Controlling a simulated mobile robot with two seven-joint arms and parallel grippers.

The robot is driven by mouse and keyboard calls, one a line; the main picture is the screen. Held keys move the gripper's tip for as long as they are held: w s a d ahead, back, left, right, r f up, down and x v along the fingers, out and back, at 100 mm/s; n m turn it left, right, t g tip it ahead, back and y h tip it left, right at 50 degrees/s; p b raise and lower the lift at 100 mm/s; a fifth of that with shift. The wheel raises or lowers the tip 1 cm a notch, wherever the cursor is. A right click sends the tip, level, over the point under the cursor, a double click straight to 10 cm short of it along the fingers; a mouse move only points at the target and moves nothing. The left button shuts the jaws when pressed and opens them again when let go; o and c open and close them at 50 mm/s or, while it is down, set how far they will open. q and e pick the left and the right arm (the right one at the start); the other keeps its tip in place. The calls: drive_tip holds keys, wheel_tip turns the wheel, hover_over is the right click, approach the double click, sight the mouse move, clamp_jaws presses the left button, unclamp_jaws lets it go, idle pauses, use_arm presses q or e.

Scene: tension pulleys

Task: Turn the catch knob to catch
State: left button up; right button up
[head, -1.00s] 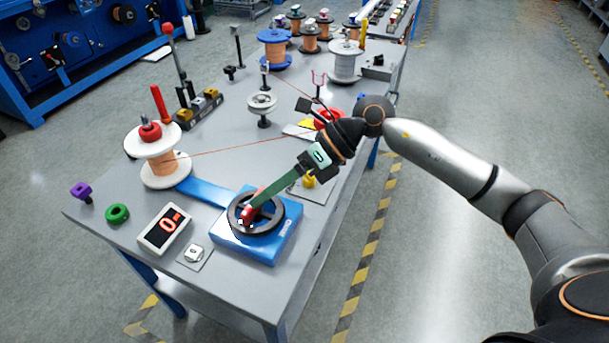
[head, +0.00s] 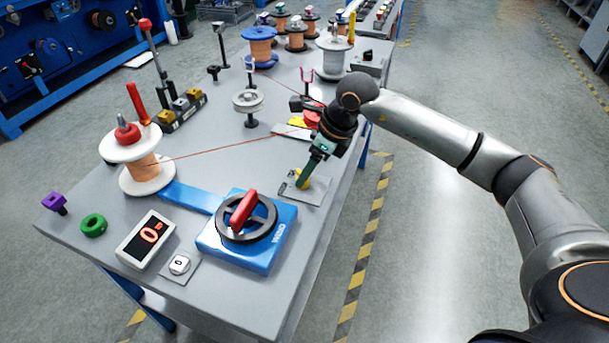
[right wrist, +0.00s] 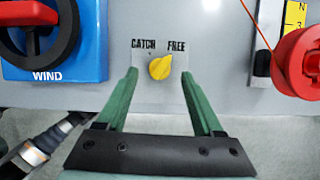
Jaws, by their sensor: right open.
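The yellow catch knob (right wrist: 160,67) sits on a light plate on the table, below the printed words CATCH and FREE in the right wrist view. Its pointed end is turned toward the FREE side. In the head view the knob (head: 302,178) is partly hidden by my right gripper (head: 303,183). In the right wrist view my right gripper (right wrist: 158,75) is open, with its green fingers on either side of the knob and a gap on both sides. Nothing is held. My left gripper is in neither view.
The blue WIND box (head: 238,258) with its black wheel and red handle (head: 243,210) stands left of the knob. A red pulley (right wrist: 298,65) with a thread is to the right. A wire (head: 215,150) runs from the white spool (head: 145,175) across the table.

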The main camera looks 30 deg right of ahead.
drive_tip(key=shift+x, duration=1.4)
drive_tip(key=shift+c, duration=0.2)
clamp_jaws()
